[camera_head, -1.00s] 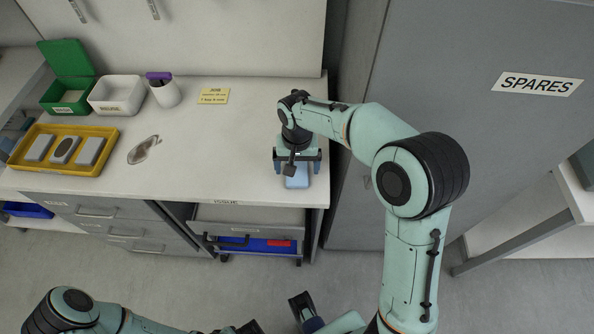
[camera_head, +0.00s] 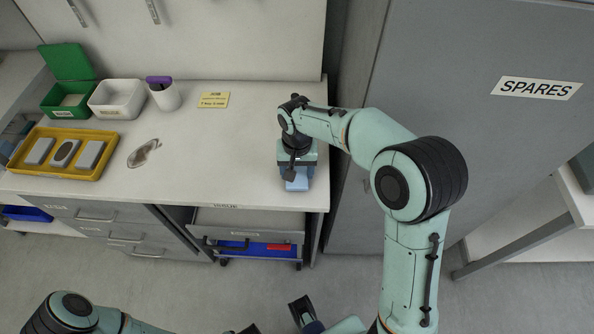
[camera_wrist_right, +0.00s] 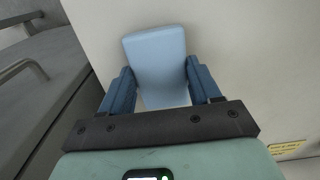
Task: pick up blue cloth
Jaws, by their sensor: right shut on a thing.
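The blue cloth (camera_head: 297,184) is a light blue folded piece at the right front of the white worktop (camera_head: 222,150). My right gripper (camera_head: 296,170) is over it, pointing down, and hides its back part in the head view. In the right wrist view the cloth (camera_wrist_right: 158,62) lies between the two blue fingers of my right gripper (camera_wrist_right: 160,85), which is shut on it. I cannot tell whether the cloth is clear of the worktop. Part of my left arm shows at the bottom left of the head view, with its fingertips not clearly seen.
A yellow tray (camera_head: 62,174) with grey blocks, a green box (camera_head: 60,112), a white bin (camera_head: 117,111) and a white cup (camera_head: 168,97) stand at the left. A grey smear (camera_head: 143,152) marks the worktop. An open drawer (camera_head: 250,234) is below; a grey SPARES cabinet (camera_head: 470,150) stands right.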

